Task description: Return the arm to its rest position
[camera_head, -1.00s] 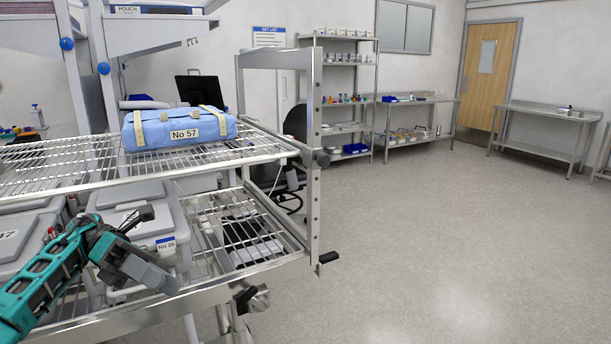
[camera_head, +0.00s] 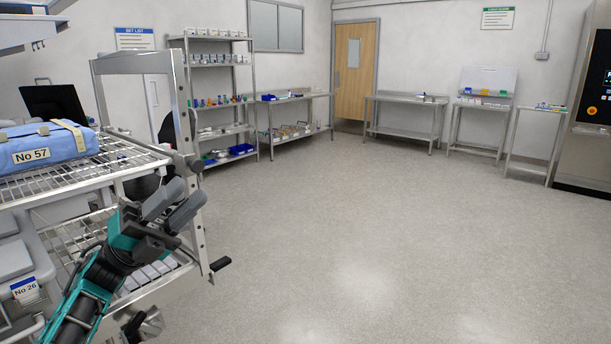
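My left gripper (camera_head: 187,191) is at the lower left of the head view, on my teal and black arm. Its two grey fingers stand apart with a gap between them, and nothing shows in them. It is in front of the right end of the wire-shelf cart (camera_head: 190,130), pointing up and to the right. From this view I cannot tell whether it touches the cart. My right gripper is not in view.
A blue wrapped pack labelled No 57 (camera_head: 45,146) lies on the cart's upper shelf. A grey case labelled No 26 (camera_head: 15,262) sits lower left. Open floor (camera_head: 380,250) fills the middle and right. Shelving (camera_head: 215,95) and steel tables (camera_head: 405,100) line the far wall.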

